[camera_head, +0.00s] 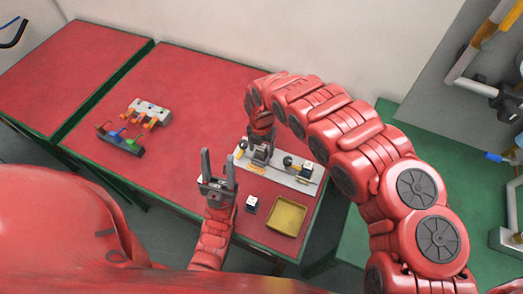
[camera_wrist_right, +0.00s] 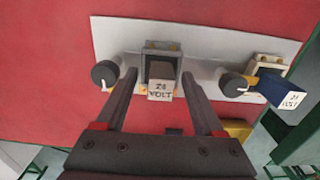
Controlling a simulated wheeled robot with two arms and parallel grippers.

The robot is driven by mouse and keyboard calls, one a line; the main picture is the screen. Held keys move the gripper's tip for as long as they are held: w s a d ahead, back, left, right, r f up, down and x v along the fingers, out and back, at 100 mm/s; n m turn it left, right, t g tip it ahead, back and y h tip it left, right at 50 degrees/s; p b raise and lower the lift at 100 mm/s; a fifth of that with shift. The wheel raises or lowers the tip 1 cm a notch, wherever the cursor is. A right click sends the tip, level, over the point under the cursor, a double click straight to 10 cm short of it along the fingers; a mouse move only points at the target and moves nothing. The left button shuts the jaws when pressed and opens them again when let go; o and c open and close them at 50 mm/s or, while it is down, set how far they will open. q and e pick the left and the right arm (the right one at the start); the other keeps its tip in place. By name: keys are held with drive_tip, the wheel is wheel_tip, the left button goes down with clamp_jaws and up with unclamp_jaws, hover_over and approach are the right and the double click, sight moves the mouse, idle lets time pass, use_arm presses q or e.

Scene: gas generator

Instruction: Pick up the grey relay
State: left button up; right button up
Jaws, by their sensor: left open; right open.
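The grey relay (camera_wrist_right: 161,76) sits in the middle socket of the light mounting plate, its white end marked "24 VOLT" facing the right wrist camera. My right gripper (camera_wrist_right: 160,84) is open, with one finger on each side of the relay; I cannot tell whether they touch it. In the head view my right gripper (camera_head: 261,148) points down over the plate (camera_head: 297,182) and hides most of the relay. My left gripper (camera_head: 218,155) is open and empty, fingers up, in front of and left of the plate.
A dark blue relay (camera_wrist_right: 282,88), also marked "24 VOLT", sits in the plate's right socket. Black knobs (camera_wrist_right: 104,73) flank the middle socket. A small white-topped box (camera_head: 251,204) and a yellow tray (camera_head: 287,216) stand in front. Connector blocks (camera_head: 147,111) lie left; the red table's middle is clear.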

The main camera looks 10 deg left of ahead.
drive_tip(key=shift+f, duration=0.25)
clamp_jaws()
idle(0.4)
